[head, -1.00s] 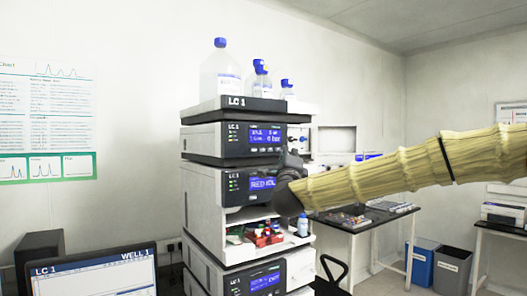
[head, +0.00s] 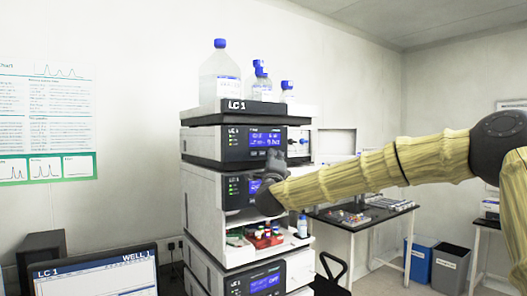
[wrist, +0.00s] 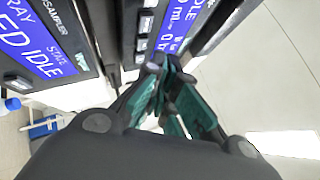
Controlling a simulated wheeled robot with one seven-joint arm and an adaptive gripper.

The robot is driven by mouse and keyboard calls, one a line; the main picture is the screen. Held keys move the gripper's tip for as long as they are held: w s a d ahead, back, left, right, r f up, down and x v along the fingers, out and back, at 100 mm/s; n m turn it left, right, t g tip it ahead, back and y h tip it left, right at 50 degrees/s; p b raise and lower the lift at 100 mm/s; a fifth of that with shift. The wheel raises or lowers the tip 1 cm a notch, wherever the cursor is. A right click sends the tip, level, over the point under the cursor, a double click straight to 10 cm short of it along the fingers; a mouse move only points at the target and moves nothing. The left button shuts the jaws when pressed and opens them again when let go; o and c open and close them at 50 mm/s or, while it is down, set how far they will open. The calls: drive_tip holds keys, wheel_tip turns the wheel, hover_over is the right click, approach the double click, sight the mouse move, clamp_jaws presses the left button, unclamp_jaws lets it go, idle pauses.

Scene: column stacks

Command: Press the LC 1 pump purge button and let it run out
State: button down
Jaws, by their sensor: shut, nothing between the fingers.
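The LC 1 pump module (head: 205,141) is the upper unit of the stack, with a lit blue display (head: 265,139). In the wrist view the pump display (wrist: 182,25) reads IDLE and a zero flow. A column of small buttons (wrist: 144,27) lies beside it; I cannot tell which is the purge button. My gripper (head: 275,166) is shut and empty, just below and in front of the pump's lower front edge. Its green-padded fingertips (wrist: 163,64) show close to the pump panel in the wrist view; whether they touch it I cannot tell.
The autosampler display (wrist: 30,45) reads IDLE, below the pump. An open vial bay (head: 240,236) and another module (head: 262,281) are lower. Solvent bottles (head: 220,76) stand on top. A monitor (head: 95,274) is at lower left, a table (head: 365,219) at right.

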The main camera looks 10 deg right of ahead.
drive_tip(key=shift+w+a+f, duration=0.1)
drive_tip(key=shift+w+a, duration=0.1)
drive_tip(key=shift+w, duration=0.3)
drive_tip(key=shift+w+a, duration=0.15)
drive_tip(key=shift+w, duration=0.3)
drive_tip(key=shift+w+a+b, duration=0.1)
drive_tip(key=shift+w+b, duration=0.1)
drive_tip(key=shift+b, duration=0.15)
idle(0.6)
drive_tip(key=shift+w, duration=0.2)
drive_tip(key=shift+w+a, duration=0.2)
drive_tip(key=shift+w, duration=0.15)
idle(1.0)
drive_tip(key=shift+s+b, duration=0.1)
drive_tip(key=shift+b, duration=0.35)
drive_tip(key=shift+s+d+b, duration=0.25)
drive_tip(key=shift+s+b, duration=0.3)
drive_tip(key=shift+s, duration=0.15)
